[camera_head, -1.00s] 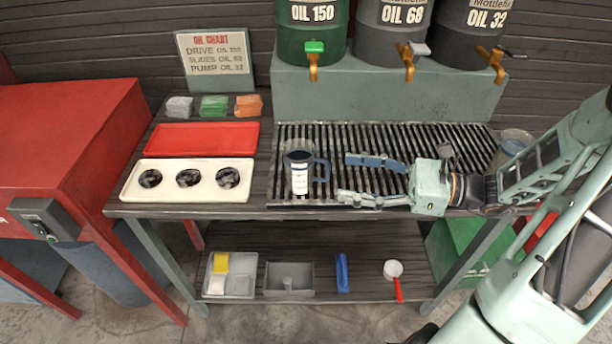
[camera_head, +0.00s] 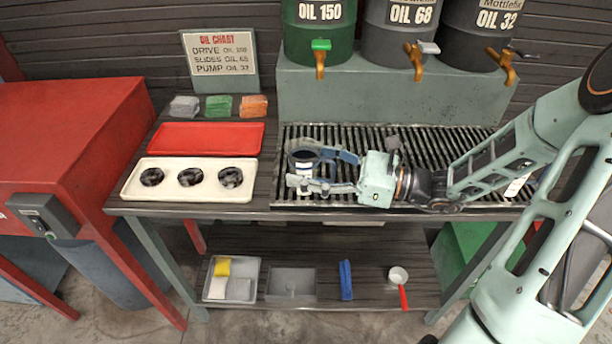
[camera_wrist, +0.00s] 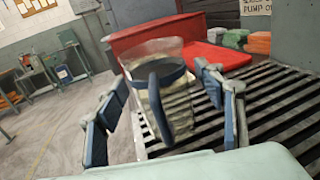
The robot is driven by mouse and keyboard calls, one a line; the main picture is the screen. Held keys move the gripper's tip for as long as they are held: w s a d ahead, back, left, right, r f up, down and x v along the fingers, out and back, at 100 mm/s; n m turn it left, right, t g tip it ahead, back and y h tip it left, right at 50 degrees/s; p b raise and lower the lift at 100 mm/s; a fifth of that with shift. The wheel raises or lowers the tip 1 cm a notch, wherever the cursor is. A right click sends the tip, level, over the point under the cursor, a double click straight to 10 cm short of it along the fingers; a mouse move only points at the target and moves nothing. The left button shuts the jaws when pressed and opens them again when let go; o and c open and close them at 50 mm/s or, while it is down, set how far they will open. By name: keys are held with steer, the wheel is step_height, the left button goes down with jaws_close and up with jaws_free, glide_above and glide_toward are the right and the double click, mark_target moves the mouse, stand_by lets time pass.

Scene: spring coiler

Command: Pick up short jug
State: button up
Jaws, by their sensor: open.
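A clear jug (camera_head: 303,158) with a dark blue band and handle stands upright on the slatted grate near its left end. It also shows in the wrist view (camera_wrist: 172,100), with its handle facing my gripper. My gripper (camera_head: 308,170) is open, with one finger on each side of the jug. In the wrist view the fingers (camera_wrist: 165,95) flank the jug with gaps visible. The jug's lower part is partly hidden by the near finger in the head view.
A red tray (camera_head: 208,138) and a cream tray with three dark round parts (camera_head: 165,192) lie left of the grate (camera_head: 435,142). Oil drums with taps (camera_head: 320,60) stand on a raised block behind. My arm covers the grate's right end.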

steer(key=shift+c, duration=0.3)
steer(key=c, duration=1.3)
steer(key=shift+w+r+p, duration=0.1)
steer(key=shift+r+p, duration=0.25)
steer(key=shift+r, duration=0.5)
steer(key=s+d+r+b, duration=0.1)
steer(key=s+r, duration=0.2)
steer(key=s, duration=0.1)
steer(key=s+d+r+b, duration=0.1)
steer(key=s+r, duration=0.3)
steer(key=s, duration=0.1)
steer(key=s+r+b, duration=0.1)
steer(key=s+r, duration=0.3)
steer(key=shift+s+d+r, duration=0.15)
steer(key=shift+s+d, duration=0.15)
steer(key=shift+d, duration=0.1)
